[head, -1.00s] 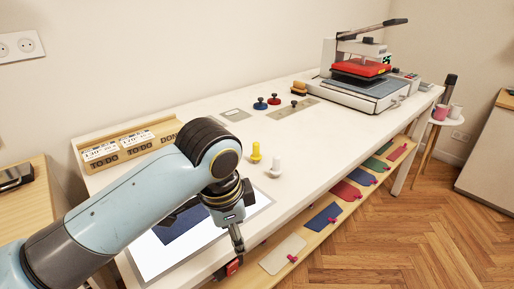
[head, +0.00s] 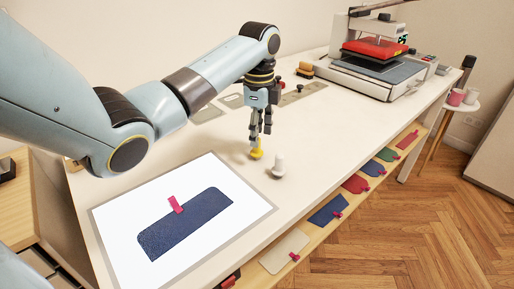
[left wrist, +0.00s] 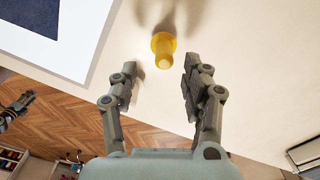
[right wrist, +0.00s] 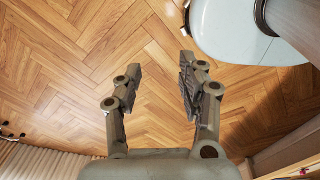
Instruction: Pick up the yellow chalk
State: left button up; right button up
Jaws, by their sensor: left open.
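The yellow chalk (head: 257,153) stands on the white table, directly below my left gripper (head: 258,132) in the head view. In the left wrist view the yellow chalk (left wrist: 163,48) lies ahead between the fingertips of my left gripper (left wrist: 158,80), with space on both sides. The left gripper is open and empty. A white chalk (head: 278,166) stands to the right of the yellow one. My right gripper (right wrist: 160,80) is open and empty over the wooden floor in the right wrist view; the head view does not show it.
A white mat (head: 110,219) with a dark blue fabric piece and a pink clip lies nearer. A heat press (head: 365,72) stands at the far end. A shelf (head: 313,240) below holds several coloured pieces. The table around the two chalks is otherwise clear.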

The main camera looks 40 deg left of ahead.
aim_at(257, 152)
pick_arm(q)
jog(key=f, duration=0.5)
jog(key=shift+a+f, duration=0.1)
jog(key=shift+a, duration=0.3)
jog(key=shift+w+f, duration=0.1)
jog(key=shift+f, duration=0.2)
jog(key=c, duration=0.8)
pick_arm(e)
jog(key=shift+w+a+r, duration=0.15)
jog(key=shift+w+a, duration=0.1)
jog(key=shift+w, duration=0.25)
